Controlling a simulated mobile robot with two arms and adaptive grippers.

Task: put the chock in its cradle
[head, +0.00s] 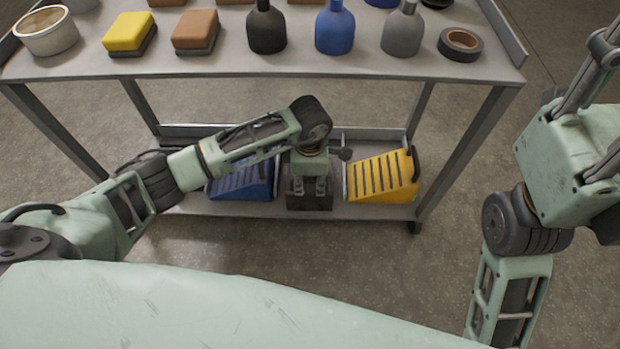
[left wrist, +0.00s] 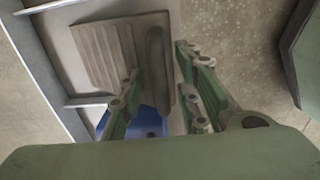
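A grey-brown ribbed chock (head: 310,202) sits in the middle bay of the cart's lower shelf. In the left wrist view the same chock (left wrist: 100,55) shows its ribs and a dark handle (left wrist: 157,65). My left gripper (head: 309,187) points down over it. Its fingers (left wrist: 159,62) are spread on either side of the handle, with visible gaps. A blue chock (head: 242,184) sits to its left, partly hidden by my left arm. A yellow chock (head: 382,176) sits to its right. I cannot tell which bay is the cradle. My right gripper is out of view.
Thin metal dividers (left wrist: 80,101) separate the bays. The upper shelf (head: 300,68) overhangs the back of the lower one and holds bottles, a tape roll (head: 460,43), sponge-like blocks (head: 129,32) and a tub (head: 46,31). Cart legs (head: 468,150) stand at both sides. The floor in front is clear.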

